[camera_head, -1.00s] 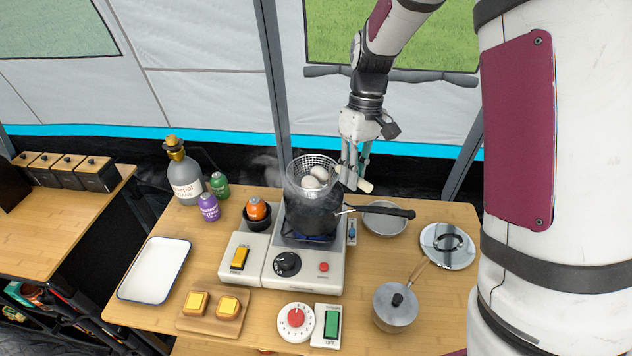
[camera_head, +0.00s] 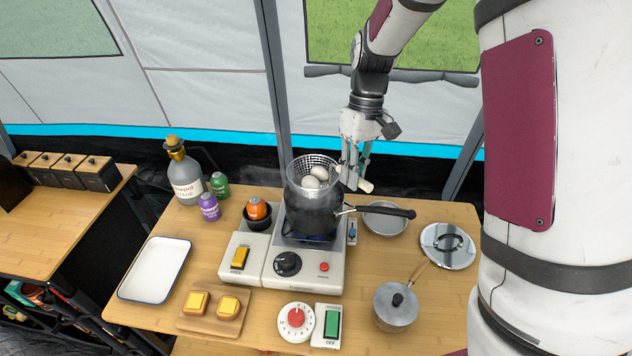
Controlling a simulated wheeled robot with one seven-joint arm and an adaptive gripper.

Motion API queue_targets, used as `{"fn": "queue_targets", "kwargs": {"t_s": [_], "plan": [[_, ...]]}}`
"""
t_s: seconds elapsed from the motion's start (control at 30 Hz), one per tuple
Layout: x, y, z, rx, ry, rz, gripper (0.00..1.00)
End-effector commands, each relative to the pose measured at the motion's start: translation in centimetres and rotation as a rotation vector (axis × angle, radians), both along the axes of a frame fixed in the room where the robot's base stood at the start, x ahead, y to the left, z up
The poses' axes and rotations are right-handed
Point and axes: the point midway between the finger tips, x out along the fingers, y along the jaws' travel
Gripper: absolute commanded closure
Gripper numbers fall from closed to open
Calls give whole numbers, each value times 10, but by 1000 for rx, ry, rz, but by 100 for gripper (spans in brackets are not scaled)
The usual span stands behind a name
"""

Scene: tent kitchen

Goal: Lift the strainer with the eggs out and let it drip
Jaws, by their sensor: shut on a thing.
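The wire strainer (camera_head: 299,169) sits at the mouth of the dark pot (camera_head: 312,208), its mesh rim above the pot's rim. White eggs (camera_head: 313,181) lie inside it. The pot stands on the stove (camera_head: 307,265), with its long black handle pointing right. My gripper (camera_head: 356,182) is right of the strainer and above the pot handle. It is shut on the strainer's pale handle (camera_head: 366,186), whose end sticks out to the right of the fingers. The strainer's lower part is hidden by the pot, so I cannot tell whether it touches the water.
A white tray (camera_head: 155,270) lies at the left, empty. A metal bowl (camera_head: 385,218), a lid (camera_head: 447,246) and a small lidded saucepan (camera_head: 395,304) stand at the right. Bottles (camera_head: 186,175) stand at the back left. A red-knobbed timer (camera_head: 296,320) is in front.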

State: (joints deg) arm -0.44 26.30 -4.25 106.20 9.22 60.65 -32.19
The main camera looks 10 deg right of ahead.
Motion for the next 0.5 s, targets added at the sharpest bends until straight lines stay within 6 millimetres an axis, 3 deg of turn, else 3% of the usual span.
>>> {"fn": "queue_targets", "kwargs": {"t_s": [0.5], "plan": [[0, 0, 38, 1, -4, 0, 100]]}}
